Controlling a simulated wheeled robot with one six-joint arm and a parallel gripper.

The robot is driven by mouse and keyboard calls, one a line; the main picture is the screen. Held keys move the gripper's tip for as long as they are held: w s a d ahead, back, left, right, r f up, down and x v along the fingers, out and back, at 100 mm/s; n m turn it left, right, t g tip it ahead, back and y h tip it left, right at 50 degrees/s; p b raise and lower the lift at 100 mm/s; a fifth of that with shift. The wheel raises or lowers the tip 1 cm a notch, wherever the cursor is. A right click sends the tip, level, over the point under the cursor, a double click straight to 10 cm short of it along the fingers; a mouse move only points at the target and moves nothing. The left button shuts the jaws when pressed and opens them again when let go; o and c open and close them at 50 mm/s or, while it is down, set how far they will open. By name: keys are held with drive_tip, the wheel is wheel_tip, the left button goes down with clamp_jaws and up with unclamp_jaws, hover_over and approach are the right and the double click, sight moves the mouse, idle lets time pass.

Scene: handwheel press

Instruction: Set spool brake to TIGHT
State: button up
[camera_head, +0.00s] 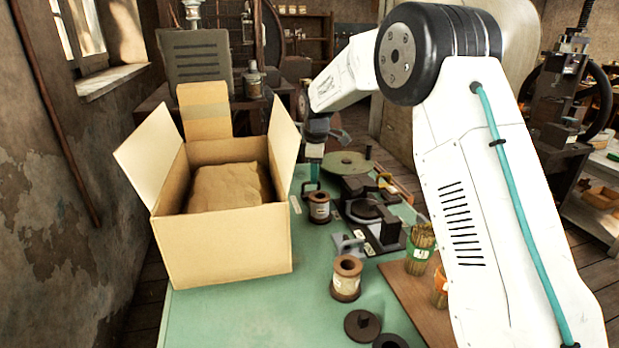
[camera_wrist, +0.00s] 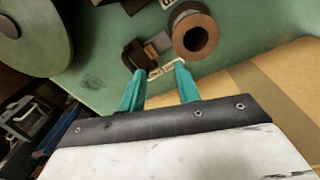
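My gripper (camera_wrist: 160,74) shows in the wrist view with its two teal fingers apart and nothing clearly between them. In the head view my gripper (camera_head: 314,170) is over the far part of the green bench, beyond the box. A dark bracket with a grey block (camera_wrist: 135,54), which may be the spool brake, is just beyond the fingertips, beside a copper-brown spool (camera_wrist: 194,36). A small pale label (camera_wrist: 166,70) lies by the fingertips; its words are too small to read surely. The same spool (camera_head: 319,208) seems to stand below my gripper in the head view.
An open cardboard box (camera_head: 222,245) stands left of my gripper; its side (camera_wrist: 285,85) is close in the wrist view. A round green plate (camera_head: 348,163) and a black device (camera_head: 372,208) lie to the right. Another spool (camera_head: 346,279) stands nearer.

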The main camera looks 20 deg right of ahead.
sight(309, 183)
drive_tip(key=w+r+n+t, duration=0.1)
drive_tip(key=w+r+n, duration=0.2)
drive_tip(key=w+n, duration=0.1)
drive_tip(key=f, duration=0.5)
drive_tip(key=w+f, duration=0.1)
drive_tip(key=f, duration=0.1)
drive_tip(key=shift+a+f, duration=0.1)
drive_tip(key=shift+f, duration=0.15)
clamp_jaws()
